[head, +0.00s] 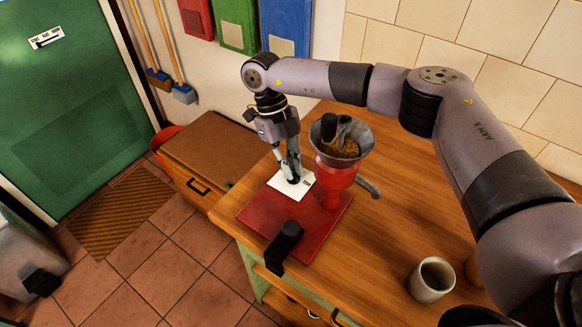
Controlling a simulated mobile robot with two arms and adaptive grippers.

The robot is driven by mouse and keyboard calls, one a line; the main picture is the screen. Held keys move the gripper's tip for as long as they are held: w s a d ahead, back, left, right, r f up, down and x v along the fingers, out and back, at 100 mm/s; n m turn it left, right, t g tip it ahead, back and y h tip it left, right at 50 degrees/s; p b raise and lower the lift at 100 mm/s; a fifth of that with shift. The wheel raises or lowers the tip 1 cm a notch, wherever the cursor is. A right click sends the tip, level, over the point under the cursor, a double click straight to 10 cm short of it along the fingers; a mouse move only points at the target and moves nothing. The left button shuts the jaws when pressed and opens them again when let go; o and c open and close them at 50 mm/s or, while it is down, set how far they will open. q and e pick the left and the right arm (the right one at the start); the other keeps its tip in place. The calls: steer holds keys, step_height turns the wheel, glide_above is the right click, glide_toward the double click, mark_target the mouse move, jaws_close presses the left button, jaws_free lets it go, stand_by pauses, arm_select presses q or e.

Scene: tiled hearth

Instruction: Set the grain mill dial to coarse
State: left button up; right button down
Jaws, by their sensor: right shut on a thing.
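The grain mill (332,178) has a red body and a grey hopper with grain in it. It stands on a red base board (262,215) on the wooden counter. A white card or plate (284,191) with small dark marks lies on the board, left of the mill body. My right gripper (293,178) points down over it, shut on the small dark dial (296,182), which the fingers mostly hide. The dial's pointer and setting cannot be read. My left gripper is not in view.
A black clamp (286,238) grips the board's front edge. A grey handle (368,188) sticks out right of the mill. A cup (431,280) stands at the counter's front right. A brown-lidded chest (222,150) stands left of the counter.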

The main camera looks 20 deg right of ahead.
steer(key=shift+r, duration=0.1)
stand_by(0.3)
steer(key=c, duration=1.7)
jaws_free()
steer(key=v, duration=1.2)
